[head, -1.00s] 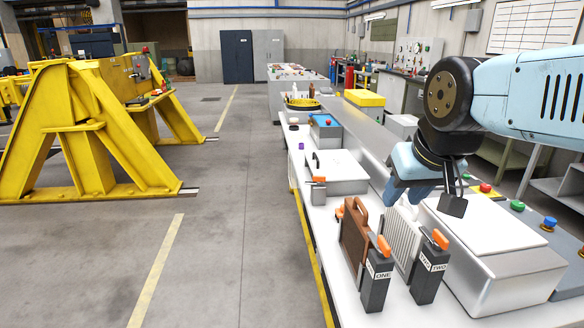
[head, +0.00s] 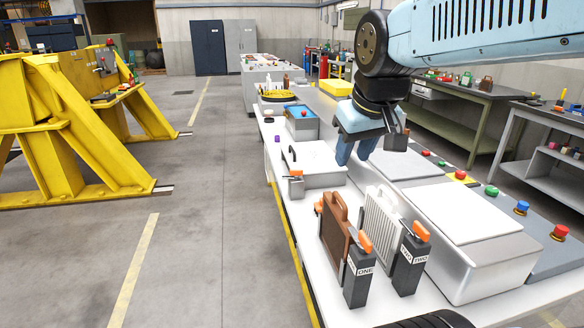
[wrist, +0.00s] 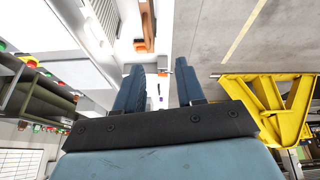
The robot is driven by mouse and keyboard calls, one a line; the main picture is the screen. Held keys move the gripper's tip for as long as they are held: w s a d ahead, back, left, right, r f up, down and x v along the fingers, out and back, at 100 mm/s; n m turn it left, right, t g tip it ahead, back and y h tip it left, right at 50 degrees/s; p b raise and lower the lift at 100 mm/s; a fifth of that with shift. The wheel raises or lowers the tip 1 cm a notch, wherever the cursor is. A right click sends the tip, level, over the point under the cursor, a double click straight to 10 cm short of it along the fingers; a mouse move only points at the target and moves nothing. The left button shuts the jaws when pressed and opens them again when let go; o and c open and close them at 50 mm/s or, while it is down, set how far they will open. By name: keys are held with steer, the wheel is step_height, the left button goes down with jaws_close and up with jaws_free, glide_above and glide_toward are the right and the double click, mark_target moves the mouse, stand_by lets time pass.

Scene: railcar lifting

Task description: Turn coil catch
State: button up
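A brown finned coil (head: 335,228) and a white finned coil (head: 381,222) stand upright on the white bench. Dark block ONE (head: 358,284), with an orange catch handle (head: 365,243), stands at the brown coil's near end. Dark block TWO (head: 408,268), with an orange handle (head: 421,231), stands by the white coil. My gripper (head: 354,160) hangs beyond the coils, above the bench near a white box. The wrist view shows its two blue fingers (wrist: 157,82) apart with nothing between them. The brown coil also shows there, at the top (wrist: 148,24).
A grey block with an orange handle (head: 296,174) stands by the flat white box (head: 318,168). A large white lidded box (head: 470,235) lies right of the coils. A button panel (head: 500,205) runs along the bench's right side. Yellow steel stands (head: 60,150) are across the floor.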

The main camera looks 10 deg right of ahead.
steer(key=w+r+n+g, duration=0.1)
steer(key=w+r+n, duration=0.2)
steer(key=w, duration=0.9)
steer(key=n+g, duration=0.4)
steer(key=n, duration=0.7)
glide_above(296, 170)
step_height(296, 170, down, 16)
steer(key=f, duration=0.1)
step_height(296, 170, down, 13)
steer(key=shift+w+r, duration=0.1)
steer(key=shift+w, duration=0.05)
steer(key=shift+c, duration=0.3)
